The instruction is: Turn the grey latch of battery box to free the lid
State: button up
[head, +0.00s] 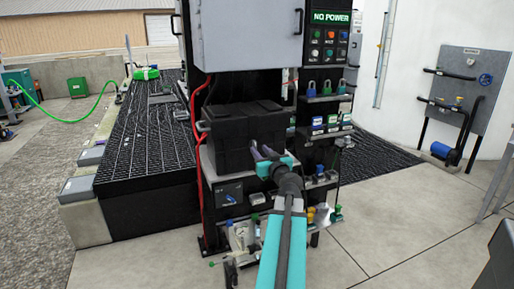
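The black battery box (228,133) stands on a shelf of the dark rack, its lid on top looking closed. A small grey piece (203,126) sticks out at its left side; I cannot tell whether it is the latch. My gripper (258,151), with teal sides and greyish fingers, is at the right part of the box's front face. The fingers hide that part of the box, and anything between them is too small to make out. I cannot tell if they touch the box.
A grey cabinet (245,35) hangs right above the box. A red cable (198,110) runs down the rack's left side. Coloured padlocks (326,88) and small parts sit on shelves at the right. A panel (328,18) reads NO POWER. The concrete floor (385,230) at right is clear.

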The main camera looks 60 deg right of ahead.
aim_at(255, 146)
jog(key=shift+x, duration=1.95)
jog(key=shift+s, duration=0.1)
grip_shut()
